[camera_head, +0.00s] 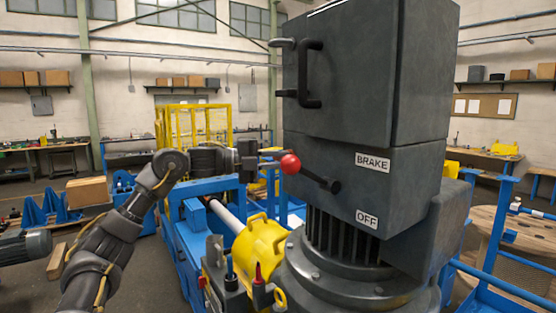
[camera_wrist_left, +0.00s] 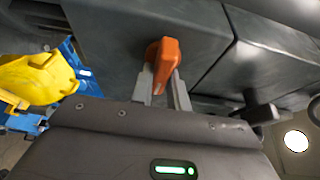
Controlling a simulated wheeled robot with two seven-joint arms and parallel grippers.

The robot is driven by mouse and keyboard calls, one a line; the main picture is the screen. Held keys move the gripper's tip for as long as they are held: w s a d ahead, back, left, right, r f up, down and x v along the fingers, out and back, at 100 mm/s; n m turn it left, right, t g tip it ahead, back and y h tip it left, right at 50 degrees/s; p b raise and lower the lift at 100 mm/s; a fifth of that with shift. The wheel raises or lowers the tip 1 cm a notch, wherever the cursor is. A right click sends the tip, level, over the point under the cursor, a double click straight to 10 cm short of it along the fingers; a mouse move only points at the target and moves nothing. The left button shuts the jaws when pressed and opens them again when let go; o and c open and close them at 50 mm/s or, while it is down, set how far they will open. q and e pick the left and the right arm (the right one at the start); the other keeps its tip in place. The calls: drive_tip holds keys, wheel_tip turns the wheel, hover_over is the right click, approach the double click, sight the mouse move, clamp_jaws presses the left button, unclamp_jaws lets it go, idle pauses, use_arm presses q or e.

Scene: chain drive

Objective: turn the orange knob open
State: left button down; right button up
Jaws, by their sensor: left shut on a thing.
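The orange knob (camera_wrist_left: 163,55) sits on the dark grey face of the machine housing in the left wrist view. My left gripper (camera_wrist_left: 162,83) has its two pale fingers on either side of the knob's lower part, shut on it. In the head view my left gripper (camera_head: 262,157) reaches in from the left to the left side of the grey housing (camera_head: 345,170). The orange knob is hidden in that view. My right gripper is not in view.
A black door handle (camera_head: 308,74) is above. A yellow cover (camera_head: 260,243) and blue frame (camera_head: 190,236) lie below left.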

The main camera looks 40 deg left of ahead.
use_arm(q)
drive_tip(key=c, duration=1.4)
unclamp_jaws()
drive_tip(key=shift+o, duration=0.2)
drive_tip(key=shift+a, duration=0.1)
drive_tip(key=shift+s+a+f+b, duration=0.15)
drive_tip(key=shift+s+a+b, duration=0.05)
drive_tip(key=shift+s+b, duration=0.1)
drive_tip(key=b+v, duration=0.4)
drive_tip(key=v, duration=0.6)
